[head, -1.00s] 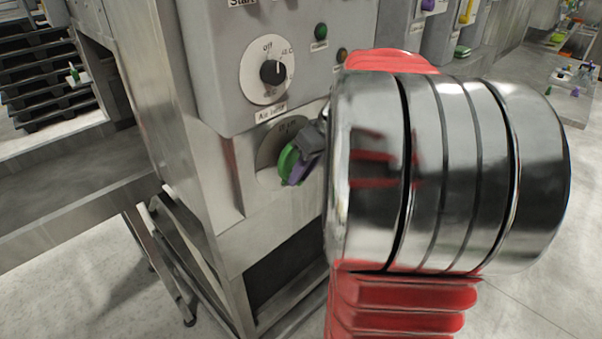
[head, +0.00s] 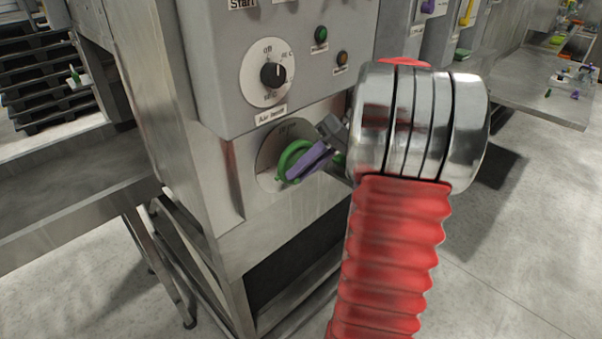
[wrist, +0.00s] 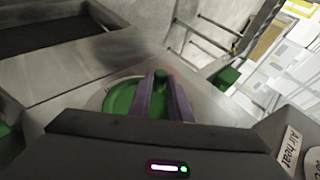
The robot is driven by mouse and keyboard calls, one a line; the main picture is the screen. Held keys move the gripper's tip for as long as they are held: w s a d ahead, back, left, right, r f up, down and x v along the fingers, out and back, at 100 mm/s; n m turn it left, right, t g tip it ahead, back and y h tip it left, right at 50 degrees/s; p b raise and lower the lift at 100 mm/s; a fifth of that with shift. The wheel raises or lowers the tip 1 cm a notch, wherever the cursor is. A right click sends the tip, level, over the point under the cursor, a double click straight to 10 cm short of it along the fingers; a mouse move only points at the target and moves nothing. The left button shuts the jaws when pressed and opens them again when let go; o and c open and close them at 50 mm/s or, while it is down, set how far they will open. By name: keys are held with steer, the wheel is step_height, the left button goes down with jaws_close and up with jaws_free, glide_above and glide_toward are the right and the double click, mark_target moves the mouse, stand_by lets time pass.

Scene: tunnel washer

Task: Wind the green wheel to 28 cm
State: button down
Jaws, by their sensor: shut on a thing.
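The green wheel (head: 291,157) sits on a round grey dial plate (head: 269,169) on the lower front of the steel machine. In the wrist view the green wheel (wrist: 121,98) shows behind the dark gripper body, with the two purple fingers (wrist: 161,97) on either side of a green part. My arm and gripper hide part of the plate. The scale marks on the plate are too small and covered to read.
Above the wheel is a black knob (head: 271,74) on a white dial, with a label (head: 271,115) under it. Green (head: 321,34) and amber (head: 342,58) buttons sit to its right. A steel bench (head: 75,195) stands at left. Open floor lies at right.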

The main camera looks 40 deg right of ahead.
steer(key=shift+d+r+m+y, duration=0.1)
steer(key=shift+r+m+y, duration=0.2)
steer(key=shift+y, duration=0.8)
steer(key=c, duration=1.6)
jaws_free()
steer(key=shift+c, duration=0.2)
